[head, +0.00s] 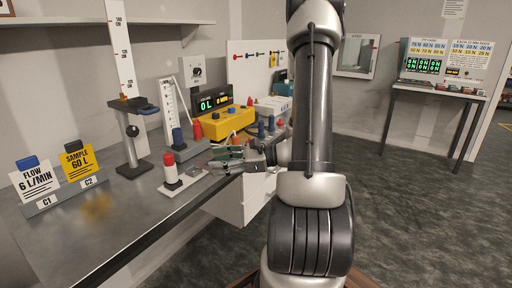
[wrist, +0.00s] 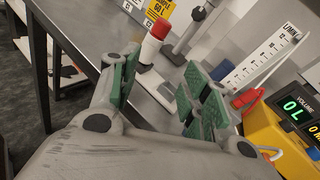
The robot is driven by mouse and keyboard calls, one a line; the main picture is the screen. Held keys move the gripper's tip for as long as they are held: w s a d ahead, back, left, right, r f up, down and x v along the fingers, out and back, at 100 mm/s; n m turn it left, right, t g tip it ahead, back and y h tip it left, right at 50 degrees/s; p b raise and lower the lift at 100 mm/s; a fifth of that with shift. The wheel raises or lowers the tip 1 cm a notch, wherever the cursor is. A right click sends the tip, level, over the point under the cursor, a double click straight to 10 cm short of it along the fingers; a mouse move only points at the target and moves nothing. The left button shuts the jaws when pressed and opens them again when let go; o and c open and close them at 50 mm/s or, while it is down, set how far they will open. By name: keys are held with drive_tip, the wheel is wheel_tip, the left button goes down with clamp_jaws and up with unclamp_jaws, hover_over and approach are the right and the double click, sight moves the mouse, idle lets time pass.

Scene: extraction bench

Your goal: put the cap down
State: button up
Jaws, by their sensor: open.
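My gripper (head: 222,160) is over the front part of the metal bench (head: 125,222), beside a white upright cylinder with a red cap (head: 168,160). In the wrist view my gripper (wrist: 165,80) has its green-padded fingers spread apart, with nothing held between them. The red cap (wrist: 161,29) also shows there, on top of the white cylinder beyond the fingertips. The cylinder stands upright on a white plate (head: 188,187), apart from the fingers. No loose cap can be made out; whether the red top is the task's cap, I cannot tell.
A yellow meter box (head: 228,121) and a grey block with a blue knob (head: 178,137) stand behind my gripper. A clamp stand (head: 132,150) and flow and sample cards (head: 78,160) are to the left. The bench's front-left surface is clear.

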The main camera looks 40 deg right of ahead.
drive_tip(key=s+a+r+n+g+h, duration=0.2)
drive_tip(key=s+a+n+g, duration=0.25)
drive_tip(key=s+n, duration=0.25)
drive_tip(key=s+a+r+n+g+h, duration=0.2)
drive_tip(key=s+a+n+g, duration=0.1)
drive_tip(key=s+n+g, duration=0.4)
drive_tip(key=s+d+r+n+t+h, duration=0.4)
drive_tip(key=d+r+n+t+h, duration=0.1)
drive_tip(key=d+r+n+h, duration=0.3)
drive_tip(key=shift+d+n, duration=0.4)
drive_tip(key=shift+n, duration=0.4)
